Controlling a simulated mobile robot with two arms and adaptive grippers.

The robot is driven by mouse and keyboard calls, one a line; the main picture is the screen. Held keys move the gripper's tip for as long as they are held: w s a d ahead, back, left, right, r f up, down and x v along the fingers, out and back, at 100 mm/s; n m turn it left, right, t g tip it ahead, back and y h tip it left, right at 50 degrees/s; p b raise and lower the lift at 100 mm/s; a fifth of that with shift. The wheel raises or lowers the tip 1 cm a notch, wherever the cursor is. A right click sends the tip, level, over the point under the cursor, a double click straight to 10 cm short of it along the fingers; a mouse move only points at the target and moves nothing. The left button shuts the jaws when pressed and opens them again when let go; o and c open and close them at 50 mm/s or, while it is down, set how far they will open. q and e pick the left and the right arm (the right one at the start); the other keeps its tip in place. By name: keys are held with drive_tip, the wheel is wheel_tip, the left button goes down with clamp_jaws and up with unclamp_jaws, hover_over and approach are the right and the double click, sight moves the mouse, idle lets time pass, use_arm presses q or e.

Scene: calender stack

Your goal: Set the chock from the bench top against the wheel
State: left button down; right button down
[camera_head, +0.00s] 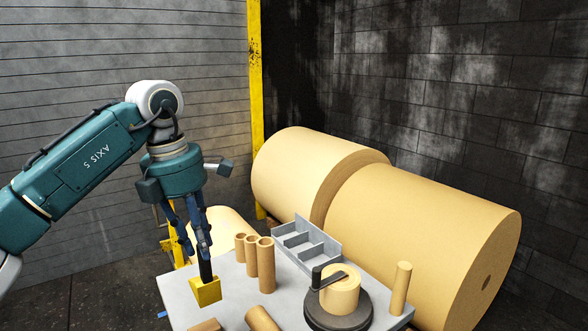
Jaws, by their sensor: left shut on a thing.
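My left gripper (203,250) comes down from above at the left of the bench. It is shut on the dark upright handle of a yellow block, the chock (205,292). The chock is upright over the left part of the grey bench top (233,312); I cannot tell whether it touches the surface. I cannot make out a wheel for certain. My right gripper is not in view.
Several cardboard tubes (266,266) stand behind the chock, and another tube (262,320) lies at the front. A grey divided tray (306,244), a dark round base (322,319) with a tan roll, and huge paper rolls (420,225) are to the right. A yellow post (255,100) rises behind.

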use_arm(q)
drive_tip(key=shift+w+a, duration=0.15)
drive_tip(key=shift+a, duration=0.2)
drive_tip(key=shift+s+a+n, duration=1.35)
drive_tip(key=shift+a+n, duration=1.05)
drive_tip(key=shift+a, duration=7.95)
drive_tip(key=s+d+f+m+g, duration=0.1)
drive_tip(key=s+d+f+m, duration=0.8)
drive_tip(key=m, duration=0.6)
drive_tip(key=s+d+f+m+g+y, duration=0.1)
drive_tip(key=s+d+f+m+g, duration=0.1)
drive_tip(key=s+d+f+m, duration=0.7)
drive_tip(key=shift+s+d+f+m, duration=0.2)
drive_tip(key=shift+s+d+m, duration=0.85)
drive_tip(key=shift+m, duration=2.15)
drive_tip(key=shift+w+d, duration=0.15)
drive_tip(key=shift+w, duration=0.2)
drive_tip(key=shift+s, duration=0.1)
